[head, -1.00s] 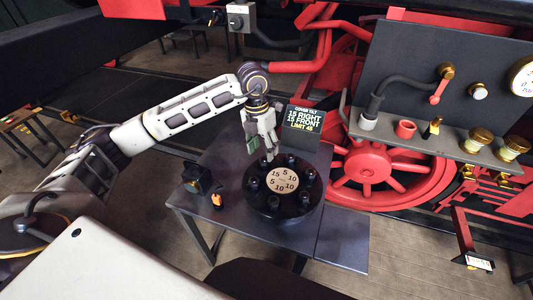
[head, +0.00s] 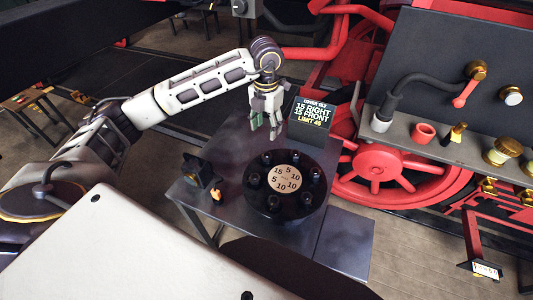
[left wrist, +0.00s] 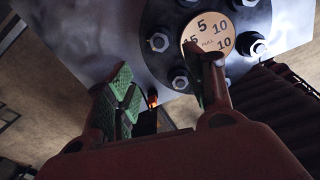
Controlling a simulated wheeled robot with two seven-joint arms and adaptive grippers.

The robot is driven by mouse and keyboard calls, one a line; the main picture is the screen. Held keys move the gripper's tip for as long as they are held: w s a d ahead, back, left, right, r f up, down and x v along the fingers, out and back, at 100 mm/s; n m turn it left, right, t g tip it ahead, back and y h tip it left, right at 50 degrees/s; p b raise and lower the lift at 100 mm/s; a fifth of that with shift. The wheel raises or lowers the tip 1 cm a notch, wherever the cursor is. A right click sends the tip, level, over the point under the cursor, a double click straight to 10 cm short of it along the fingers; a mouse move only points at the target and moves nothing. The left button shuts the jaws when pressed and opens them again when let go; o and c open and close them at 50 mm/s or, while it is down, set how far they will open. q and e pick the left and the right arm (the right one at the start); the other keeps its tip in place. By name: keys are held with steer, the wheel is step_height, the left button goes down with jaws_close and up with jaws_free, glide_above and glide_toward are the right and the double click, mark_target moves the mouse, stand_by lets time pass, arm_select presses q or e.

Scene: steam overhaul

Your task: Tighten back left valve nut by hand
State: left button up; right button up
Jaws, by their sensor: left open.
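The round black valve cover (head: 285,214) lies on the grey table, with several nuts on studs around a pale number disc (head: 286,178). The back left nut (head: 266,158) stands on the far side of the ring. My left gripper (head: 264,130) points down above and behind this nut, open and apart from it. In the left wrist view my left gripper (left wrist: 165,95) has its two green-padded fingers spread, with nothing between them. One finger overlaps the number disc (left wrist: 209,34) and hides part of the ring. My right gripper is not in view.
A small display (head: 311,116) behind the cover reads cover tilt 15 right, 15 front, limit 45. A dark device (head: 196,168) and a small orange item (head: 215,194) stand at the table's left. A red wheel (head: 378,172) and a grey panel with fittings (head: 450,75) are to the right.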

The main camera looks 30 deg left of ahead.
mark_target(266, 155)
arm_select(q)
step_height(266, 155, down, 14)
steer(key=p, duration=0.2)
steer(key=shift+p, duration=0.35)
stand_by(0.4)
steer(key=shift+c, duration=0.2)
steer(key=c, duration=1)
